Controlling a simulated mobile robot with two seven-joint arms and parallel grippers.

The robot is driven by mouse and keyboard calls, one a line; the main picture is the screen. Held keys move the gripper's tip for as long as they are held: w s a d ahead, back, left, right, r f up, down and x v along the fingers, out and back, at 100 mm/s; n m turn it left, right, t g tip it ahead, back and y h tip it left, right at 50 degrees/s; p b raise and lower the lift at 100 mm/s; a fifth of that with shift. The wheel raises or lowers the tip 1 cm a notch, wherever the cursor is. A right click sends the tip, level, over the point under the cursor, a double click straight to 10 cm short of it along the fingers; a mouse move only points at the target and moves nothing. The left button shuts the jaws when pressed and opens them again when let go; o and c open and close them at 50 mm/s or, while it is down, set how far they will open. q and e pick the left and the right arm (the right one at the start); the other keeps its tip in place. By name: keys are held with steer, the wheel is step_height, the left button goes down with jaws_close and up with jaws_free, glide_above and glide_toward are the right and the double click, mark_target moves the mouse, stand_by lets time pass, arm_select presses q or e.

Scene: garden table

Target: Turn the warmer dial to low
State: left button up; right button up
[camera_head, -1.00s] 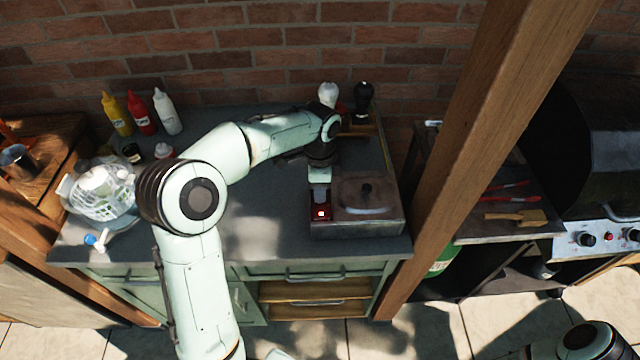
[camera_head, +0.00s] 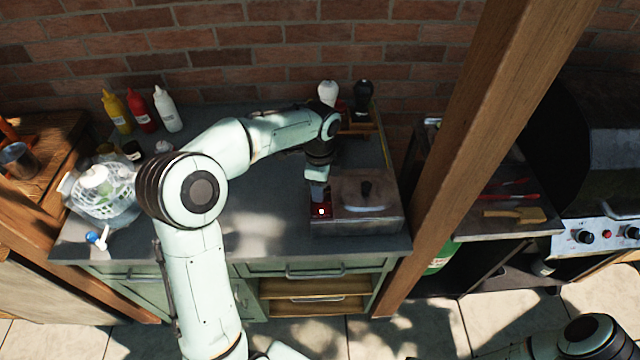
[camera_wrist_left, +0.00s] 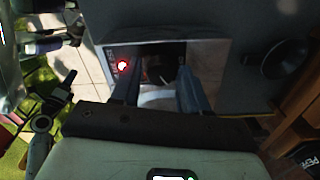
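The warmer (camera_head: 375,222) is a metal box with a black-knobbed lid at the right end of the grey counter. Its dark red control panel with a lit red lamp (camera_head: 320,211) faces the counter's front left. My left gripper (camera_head: 319,192) points down right at this panel. In the left wrist view, its two fingers (camera_wrist_left: 157,88) are apart, with the dark panel between and beyond them. The red lamp (camera_wrist_left: 123,66) shows by the left finger. My right gripper is out of view.
Salt and pepper-like shakers (camera_head: 327,94) stand behind the warmer. A wooden post (camera_head: 480,150) rises to its right. Sauce bottles (camera_head: 142,112) and a white basket (camera_head: 100,190) are at the left. The counter's middle is clear beneath my left arm.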

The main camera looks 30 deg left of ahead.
arm_select(q)
steer(key=shift+o, duration=0.6)
steer(key=shift+r, duration=0.3)
step_height(320, 180, up, 13)
steer(key=shift+f, duration=0.2)
